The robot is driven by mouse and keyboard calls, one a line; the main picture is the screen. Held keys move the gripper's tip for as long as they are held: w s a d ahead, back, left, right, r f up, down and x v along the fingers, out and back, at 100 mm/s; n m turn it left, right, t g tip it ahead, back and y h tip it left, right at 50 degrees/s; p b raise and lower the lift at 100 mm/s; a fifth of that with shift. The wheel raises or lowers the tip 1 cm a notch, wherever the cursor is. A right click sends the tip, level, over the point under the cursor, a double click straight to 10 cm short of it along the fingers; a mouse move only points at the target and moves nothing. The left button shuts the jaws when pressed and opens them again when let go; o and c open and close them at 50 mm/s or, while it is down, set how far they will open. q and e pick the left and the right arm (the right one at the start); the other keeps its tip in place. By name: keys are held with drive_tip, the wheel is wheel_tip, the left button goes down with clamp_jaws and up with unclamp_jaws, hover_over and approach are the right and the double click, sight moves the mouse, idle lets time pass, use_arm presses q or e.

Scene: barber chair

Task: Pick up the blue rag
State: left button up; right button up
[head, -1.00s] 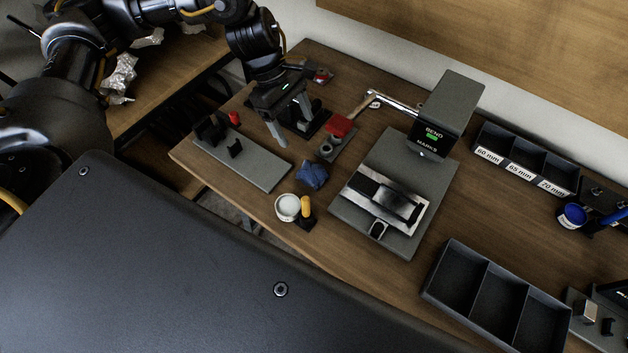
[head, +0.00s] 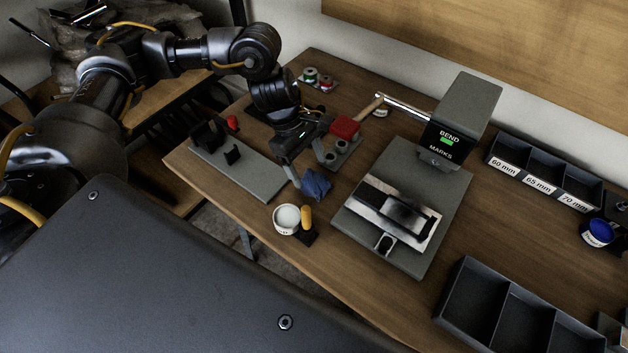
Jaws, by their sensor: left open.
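The blue rag (head: 318,184) lies crumpled on the wooden table in the head view, left of the grey bending device. My left gripper (head: 308,172) is open and points down over the rag's upper left side. One finger reaches down beside the rag's left edge, and the other ends just above its far side. I cannot tell whether either finger touches the cloth. The rag is not visibly held. My right gripper is not in view.
A white round tub (head: 287,219) and a yellow-handled tool (head: 307,217) stand just in front of the rag. A grey plate with black fixtures (head: 255,178) lies left. The bending device (head: 440,190) stands right. A red-topped block (head: 345,128) sits behind. A divided tray (head: 500,310) lies front right.

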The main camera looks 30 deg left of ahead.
sight(314, 179)
use_arm(q)
drive_tip(key=shift+p+x, duration=0.95)
drive_tip(key=shift+x, duration=1.45)
drive_tip(key=shift+w+f, duration=0.1)
drive_tip(key=shift+f, duration=0.2)
drive_tip(key=c, duration=1.1)
